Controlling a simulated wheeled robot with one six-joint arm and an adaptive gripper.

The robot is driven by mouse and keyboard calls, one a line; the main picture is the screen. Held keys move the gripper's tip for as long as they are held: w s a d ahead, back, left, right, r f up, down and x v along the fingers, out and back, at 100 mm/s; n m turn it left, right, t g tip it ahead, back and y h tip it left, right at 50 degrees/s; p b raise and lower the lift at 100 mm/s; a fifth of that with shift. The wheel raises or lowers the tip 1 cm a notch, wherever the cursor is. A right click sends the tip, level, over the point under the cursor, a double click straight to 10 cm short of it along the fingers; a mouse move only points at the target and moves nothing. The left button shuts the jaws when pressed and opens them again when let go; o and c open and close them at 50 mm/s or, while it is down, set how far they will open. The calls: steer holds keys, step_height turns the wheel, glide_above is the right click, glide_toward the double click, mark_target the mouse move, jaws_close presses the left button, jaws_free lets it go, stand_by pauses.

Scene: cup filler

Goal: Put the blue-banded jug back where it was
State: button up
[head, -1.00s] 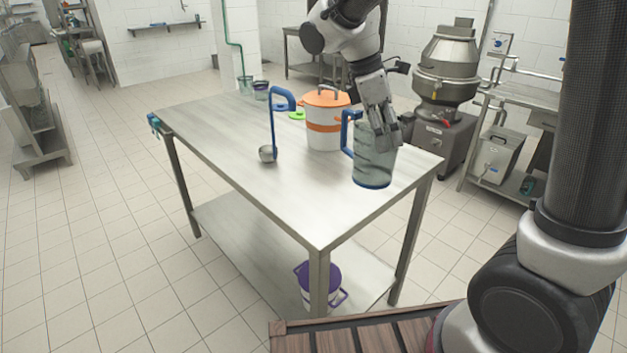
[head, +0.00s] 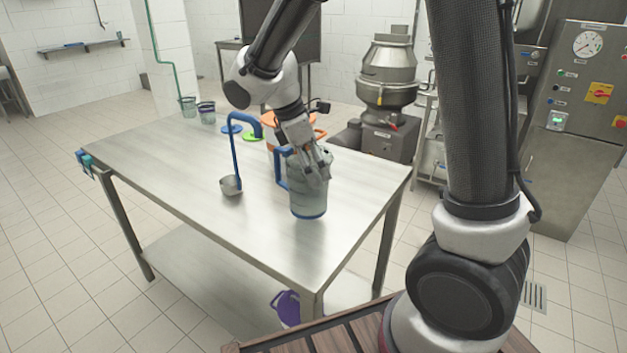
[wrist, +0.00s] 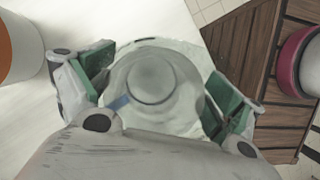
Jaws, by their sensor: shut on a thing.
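The blue-banded jug (head: 309,200) is a clear, bluish vessel with a blue base band and a blue handle (head: 281,170) on its left. It is upright at the near right part of the steel table (head: 190,200). I cannot tell whether its base touches the top. My gripper (head: 312,165) is shut on the jug's upper part from above. In the wrist view the jug (wrist: 150,85) sits between the green-padded fingers, and I look down into it.
Behind the jug stands an orange-lidded white container (head: 270,122), partly hidden by my arm. A ladle (head: 231,184) with a blue handle is to the left. Two cups (head: 206,112) stand at the far left corner. The table's front left is clear.

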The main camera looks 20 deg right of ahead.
steer(key=shift+f, duration=1.6)
steer(key=o, duration=1.7)
steer(key=shift+f, duration=0.15)
steer(key=v, duration=1.2)
steer(key=shift+r, duration=0.2)
steer(key=s+d+m, duration=0.1)
steer(key=d+r+m, duration=0.1)
steer(key=d, duration=0.1)
steer(key=s+d+r+y, duration=0.1)
steer(key=d, duration=0.1)
steer(key=shift+s+r+m, duration=0.15)
steer(key=shift+s+m, duration=0.15)
steer(key=shift+m, duration=0.1)
steer(key=s+d+m+t+y, duration=0.1)
steer(key=s+d+m, duration=0.3)
steer(key=s, duration=0.1)
steer(key=s+d+m+t+y, duration=0.1)
steer(key=s+d+m+t, duration=0.1)
steer(key=s+d+m, duration=0.2)
steer(key=s+d+r+m+t+y, duration=0.1)
steer(key=s+d+m+t, duration=0.1)
steer(key=s+d+m, duration=0.3)
steer(key=shift+s, duration=1.45)
